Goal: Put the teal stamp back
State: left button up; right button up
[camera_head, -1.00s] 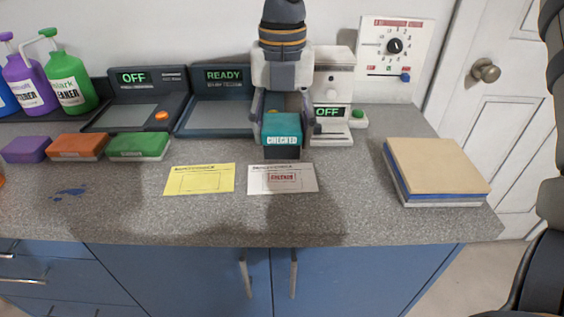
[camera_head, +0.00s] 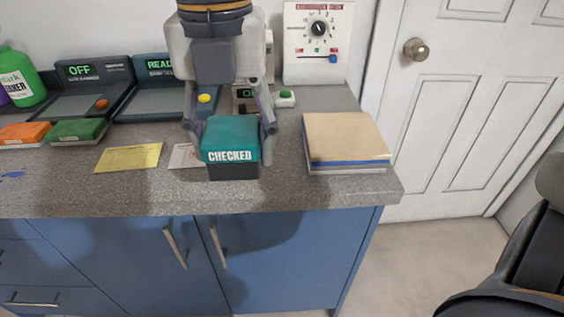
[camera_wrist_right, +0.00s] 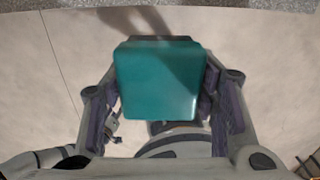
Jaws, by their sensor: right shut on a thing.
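The teal stamp (camera_head: 231,133) has a dark base and the white word CHECKED on its front. My right gripper (camera_head: 231,150) is shut on its sides and holds it upright, raised in front of the counter's back devices. In the right wrist view the teal stamp (camera_wrist_right: 160,80) sits between both fingers, with pale floor behind it and a strip of counter at the top. An orange stamp (camera_head: 24,133) and a green stamp (camera_head: 78,131) stand on the counter at the left. My left gripper is not in view.
A yellow card (camera_head: 128,158) and a partly hidden white card (camera_head: 184,157) lie on the speckled counter (camera_head: 130,195). A book stack (camera_head: 345,140) stands at its right end. Devices, including an OFF panel (camera_head: 80,70), line the back. A dial panel (camera_head: 318,40) is on the wall.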

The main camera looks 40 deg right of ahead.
jog(key=w+d+f, duration=0.8)
jog(key=d+f, duration=0.1)
jog(key=shift+w, duration=0.1)
notch_tip(320, 180, down, 3)
jog(key=shift+d+r, duration=0.1)
jog(key=shift+d, duration=0.05)
jog(key=shift+w+f, duration=0.1)
jog(key=shift+f, duration=0.2)
jog(key=shift+f, duration=0.1)
jog(key=o, duration=0.9)
